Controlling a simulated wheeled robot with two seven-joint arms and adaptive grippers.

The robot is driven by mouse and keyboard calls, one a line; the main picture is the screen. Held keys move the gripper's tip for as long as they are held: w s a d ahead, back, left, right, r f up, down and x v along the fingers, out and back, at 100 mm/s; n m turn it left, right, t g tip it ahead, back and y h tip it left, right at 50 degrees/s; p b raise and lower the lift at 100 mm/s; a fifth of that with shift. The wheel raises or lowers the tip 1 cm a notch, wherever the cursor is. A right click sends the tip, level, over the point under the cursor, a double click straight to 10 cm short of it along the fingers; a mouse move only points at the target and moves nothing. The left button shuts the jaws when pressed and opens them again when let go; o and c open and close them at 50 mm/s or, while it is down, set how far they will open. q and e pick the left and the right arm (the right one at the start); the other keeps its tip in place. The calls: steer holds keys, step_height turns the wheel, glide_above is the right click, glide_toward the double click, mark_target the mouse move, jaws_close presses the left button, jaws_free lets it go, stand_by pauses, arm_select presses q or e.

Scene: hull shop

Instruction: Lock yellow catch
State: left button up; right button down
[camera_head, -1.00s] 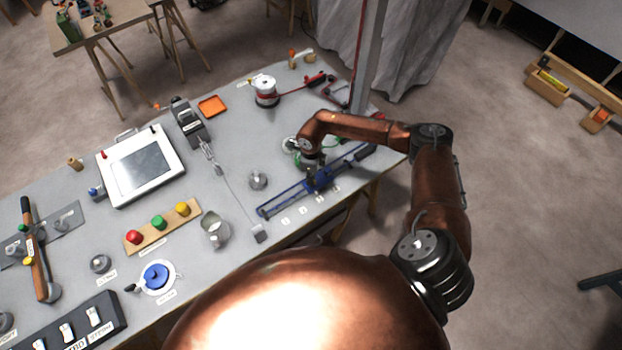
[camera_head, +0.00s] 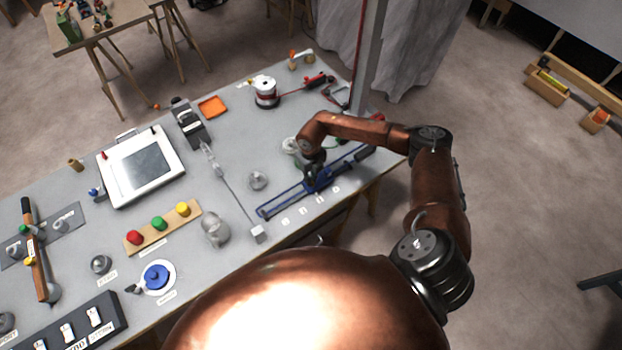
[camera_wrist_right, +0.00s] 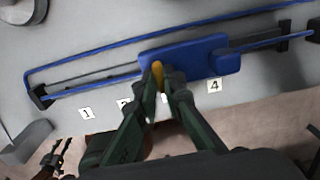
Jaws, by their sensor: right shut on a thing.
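The yellow catch (camera_wrist_right: 158,76) is a small upright piece at the front edge of the blue slider block (camera_wrist_right: 190,58) in the right wrist view. My right gripper (camera_wrist_right: 166,74) is shut on it, with a dark finger on each side. The block sits on a long blue-framed rail (camera_wrist_right: 80,62), above the number labels, near label 4 (camera_wrist_right: 214,86). In the head view my right gripper (camera_head: 316,178) reaches down onto the blue rail (camera_head: 285,202); the catch is hidden there. My left gripper does not show clearly.
A grey knob (camera_head: 257,180) stands left of the rail. A spool (camera_head: 266,92), an orange tray (camera_head: 212,106) and a white-framed screen (camera_head: 140,165) lie farther off. Red, green and yellow buttons (camera_head: 158,224) are at the left. The table's front edge runs close by the rail.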

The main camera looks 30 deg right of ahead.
stand_by(0.3)
steer(key=c, duration=2)
jaws_free()
steer(key=shift+c, duration=0.2)
step_height(320, 180, up, 12)
